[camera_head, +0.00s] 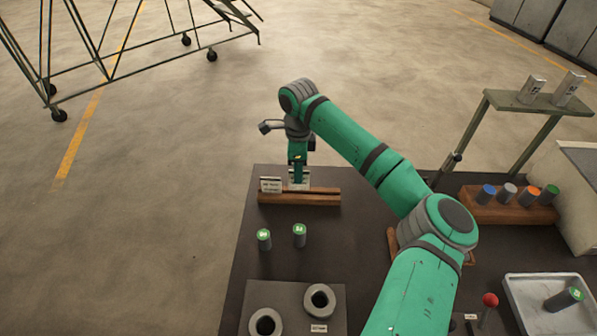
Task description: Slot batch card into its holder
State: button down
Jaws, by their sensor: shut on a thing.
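The holder is a long wooden block (318,198) at the far left edge of the dark table. A white card (271,185) with small print stands upright in its left part. My gripper (298,177) points down over the middle of the holder and is shut on a second white card (306,177). The held card looks upright, just right of the standing one. My fingers cover much of it. I cannot tell whether its lower edge is inside the groove or just above or behind it.
Two green-topped cylinders (264,239) (299,235) stand before the holder. Nearer is a block with two round openings (320,298). At right are a wooden rack of coloured-topped cylinders (483,210), a white tray (530,289) and a red-knobbed lever (490,300). A raised shelf (515,100) carries two tags.

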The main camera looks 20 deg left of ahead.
jog(key=shift+f, duration=1.7)
dwell(0.5)
jog(key=c, duration=1.9)
grip_release()
jog(key=shift+o, duration=0.2)
jog(key=shift+r, duration=0.1)
notch_tip(320, 180, up, 11)
jog(key=shift+f, duration=0.2)
jog(key=shift+s, duration=0.1)
